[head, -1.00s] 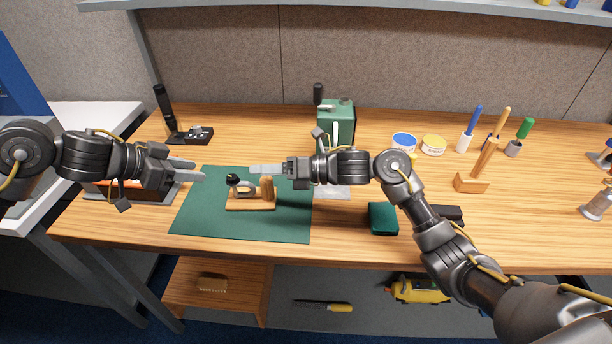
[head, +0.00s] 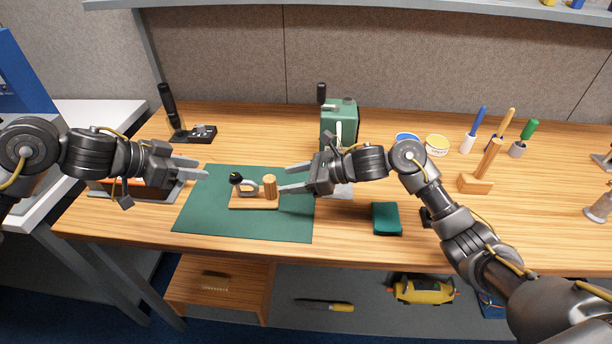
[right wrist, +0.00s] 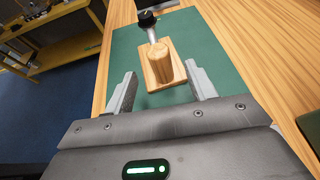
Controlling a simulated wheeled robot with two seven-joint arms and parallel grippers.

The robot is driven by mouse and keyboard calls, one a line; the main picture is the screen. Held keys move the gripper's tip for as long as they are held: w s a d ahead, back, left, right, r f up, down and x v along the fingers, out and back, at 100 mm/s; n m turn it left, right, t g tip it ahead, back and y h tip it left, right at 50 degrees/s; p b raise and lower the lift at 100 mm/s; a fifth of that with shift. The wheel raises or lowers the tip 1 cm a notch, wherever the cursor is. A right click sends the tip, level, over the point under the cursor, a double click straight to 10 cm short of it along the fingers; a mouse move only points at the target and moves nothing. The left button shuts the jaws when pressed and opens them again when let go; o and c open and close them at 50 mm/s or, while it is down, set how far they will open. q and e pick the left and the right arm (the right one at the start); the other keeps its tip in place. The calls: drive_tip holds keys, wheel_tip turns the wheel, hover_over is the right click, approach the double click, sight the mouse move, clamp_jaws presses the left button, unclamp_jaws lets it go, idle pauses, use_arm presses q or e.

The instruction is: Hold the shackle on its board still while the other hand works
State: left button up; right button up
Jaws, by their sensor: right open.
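The board (head: 254,204) lies on the green mat (head: 210,222) and bears an upright wooden post (head: 270,187). The grey shackle (head: 251,190) stands left of the post, with a black knob (head: 236,178) at its top. My right gripper (head: 284,178) is open and empty, just right of the post. In the right wrist view the post (right wrist: 160,64) shows ahead, between the lines of the two open fingers (right wrist: 163,82), and the shackle (right wrist: 152,35) is partly hidden behind it. My left gripper (head: 206,169) is left of the shackle, apart from it, with its fingers apart and empty.
A green winch box (head: 338,122) stands behind the right gripper. A dark green block (head: 386,218) lies right of the mat. A tray (head: 150,192) sits partly hidden below the left gripper. The mat's front is clear.

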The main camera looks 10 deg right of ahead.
sight(270, 183)
drive_tip(key=x, duration=0.6)
drive_tip(key=shift+w+a+f, duration=0.1)
drive_tip(key=shift+a+f, duration=0.1)
drive_tip(key=shift+a, duration=0.1)
drive_tip(key=shift+c, duration=0.5)
clamp_jaws()
use_arm(q)
drive_tip(key=shift+o, duration=0.2)
drive_tip(key=shift+r, duration=0.15)
